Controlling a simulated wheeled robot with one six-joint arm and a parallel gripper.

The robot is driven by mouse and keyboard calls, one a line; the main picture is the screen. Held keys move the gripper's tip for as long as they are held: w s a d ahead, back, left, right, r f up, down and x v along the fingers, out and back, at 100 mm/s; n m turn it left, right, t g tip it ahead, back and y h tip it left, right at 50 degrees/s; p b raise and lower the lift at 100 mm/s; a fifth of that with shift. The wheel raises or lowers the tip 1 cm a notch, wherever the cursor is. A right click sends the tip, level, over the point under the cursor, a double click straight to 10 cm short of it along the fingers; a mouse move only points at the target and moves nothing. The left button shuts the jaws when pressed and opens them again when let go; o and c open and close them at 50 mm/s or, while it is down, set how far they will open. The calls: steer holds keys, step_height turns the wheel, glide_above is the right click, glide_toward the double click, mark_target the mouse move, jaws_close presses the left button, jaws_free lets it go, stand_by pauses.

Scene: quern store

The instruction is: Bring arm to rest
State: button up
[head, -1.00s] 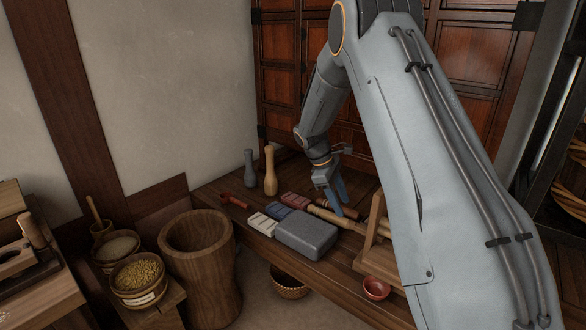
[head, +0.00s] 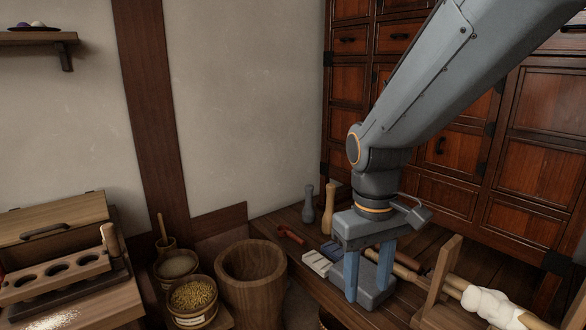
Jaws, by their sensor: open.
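My gripper (head: 368,278) points down over the wooden bench (head: 272,224), with its two blue fingers apart and nothing seen between them. A grey block (head: 376,290) lies on the bench behind and below the fingers; I cannot tell whether they touch it. My arm (head: 430,85) reaches in from the upper right, bent at the wrist joint. The gripper hides part of the blocks on the bench.
A grey pestle-shaped piece (head: 309,205) and a wooden one (head: 328,210) stand at the back. A pale block (head: 317,263) and a red scoop (head: 291,234) lie left of the gripper. A wooden mortar (head: 250,282) and grain tub (head: 193,299) stand left. A wooden stand (head: 437,285) is close on the right.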

steer(key=s+a+m+y, duration=0.1)
steer(key=s+a+m, duration=0.15)
steer(key=s, duration=0.65)
steer(key=d+r+m+p, duration=0.1)
steer(key=d+r+p, duration=0.6)
steer(key=p, duration=0.7)
steer(key=shift+d+r+h+p, duration=0.2)
steer(key=shift+d+h+p, duration=0.1)
steer(key=shift+d, duration=0.3)
steer(key=shift+m, duration=0.25)
stand_by(0.5)
